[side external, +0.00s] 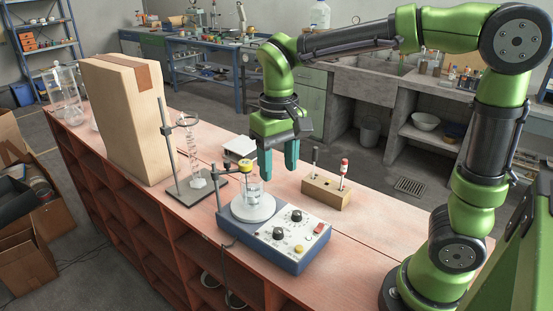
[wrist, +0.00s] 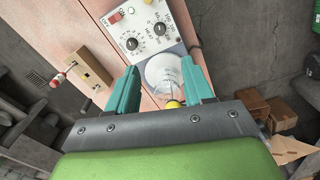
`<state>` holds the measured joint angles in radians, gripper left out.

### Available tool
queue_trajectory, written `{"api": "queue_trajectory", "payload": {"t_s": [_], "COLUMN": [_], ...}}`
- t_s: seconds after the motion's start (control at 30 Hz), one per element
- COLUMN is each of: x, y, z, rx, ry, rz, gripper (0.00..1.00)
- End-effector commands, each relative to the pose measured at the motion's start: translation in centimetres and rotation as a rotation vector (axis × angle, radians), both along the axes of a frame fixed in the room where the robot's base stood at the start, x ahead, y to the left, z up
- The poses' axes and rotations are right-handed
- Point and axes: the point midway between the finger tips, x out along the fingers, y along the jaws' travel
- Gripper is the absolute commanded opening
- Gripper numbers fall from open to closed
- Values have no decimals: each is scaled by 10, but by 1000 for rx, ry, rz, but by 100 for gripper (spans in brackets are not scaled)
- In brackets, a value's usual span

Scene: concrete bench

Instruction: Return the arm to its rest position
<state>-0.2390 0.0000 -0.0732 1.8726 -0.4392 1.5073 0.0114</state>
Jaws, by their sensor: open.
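My gripper (side external: 278,160) has two teal fingers. It hangs above the bench, fingers pointing down, a little behind and above the hotplate stirrer. In the wrist view my gripper (wrist: 167,88) is open, with nothing held between the fingers. The hotplate stirrer (side external: 290,238) has a blue-grey body, knobs and a round white plate.
A wooden block (side external: 326,193) holding upright items, one red-topped, stands right of the stirrer. The bench's right front (side external: 385,225) is clear.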

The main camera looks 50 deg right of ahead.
Motion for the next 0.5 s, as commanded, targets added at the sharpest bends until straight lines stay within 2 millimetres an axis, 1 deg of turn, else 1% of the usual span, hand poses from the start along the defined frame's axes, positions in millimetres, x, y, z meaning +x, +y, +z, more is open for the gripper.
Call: {"api": "queue_trajectory", "payload": {"t_s": [0.13, 0.23, 0.37, 0.5], "x": [3, 0, -18, -44], "y": [0, 3, 2, -3], "z": [0, -10, -9, -3], "rx": [1, 19, 85, 149], "ry": [-15, -37, -152, -311], "rz": [9, 35, 50, 33], "gripper": [52, 52, 52, 52]}}
